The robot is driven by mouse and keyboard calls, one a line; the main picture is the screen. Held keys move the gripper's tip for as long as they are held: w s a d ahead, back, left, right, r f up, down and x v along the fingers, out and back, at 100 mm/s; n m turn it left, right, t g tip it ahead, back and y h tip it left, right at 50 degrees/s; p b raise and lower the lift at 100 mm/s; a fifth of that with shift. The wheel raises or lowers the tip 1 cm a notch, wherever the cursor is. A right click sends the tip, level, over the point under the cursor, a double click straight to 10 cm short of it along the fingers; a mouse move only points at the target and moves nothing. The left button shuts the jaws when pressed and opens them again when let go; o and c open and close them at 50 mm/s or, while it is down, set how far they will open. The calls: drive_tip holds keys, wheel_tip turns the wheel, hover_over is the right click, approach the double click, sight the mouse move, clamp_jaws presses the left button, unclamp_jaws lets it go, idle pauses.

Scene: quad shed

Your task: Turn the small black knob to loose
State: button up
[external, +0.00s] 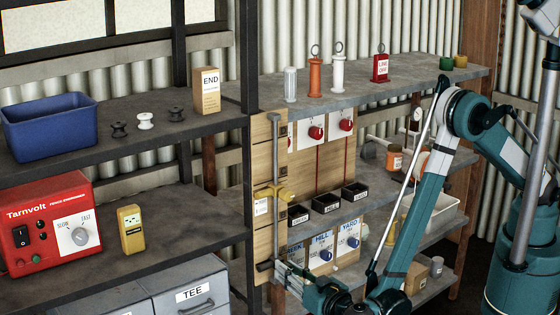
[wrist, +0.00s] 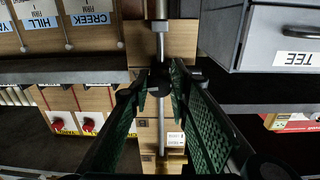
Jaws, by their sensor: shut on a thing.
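The small black knob (wrist: 160,72) is between my fingertips in the wrist view, on a thin grey upright rod (external: 275,150) fixed to a wooden board. My gripper (wrist: 160,82) is shut on the knob, one green-padded finger on each side. In the external view my gripper (external: 281,270) is low at the rod's bottom end, and the knob is hard to make out there.
A dark shelf post (external: 249,190) stands close left of the board. Grey drawers (external: 190,295), one labelled TEE, are left of my gripper. Blue knobs under HILL and YARD labels (external: 322,245) and black bins (external: 325,203) are to its right. A red Tarnvolt box (external: 40,225) is farther left.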

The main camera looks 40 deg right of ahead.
drive_tip(key=n, duration=0.7)
drive_tip(key=shift+n, duration=0.4)
drive_tip(key=n, duration=0.3)
drive_tip(key=shift+d+n, duration=0.1)
drive_tip(key=shift+n, duration=0.3)
drive_tip(key=n, duration=0.4)
drive_tip(key=shift+y, duration=0.3)
drive_tip(key=o, duration=0.9)
drive_tip(key=shift+s, duration=0.1)
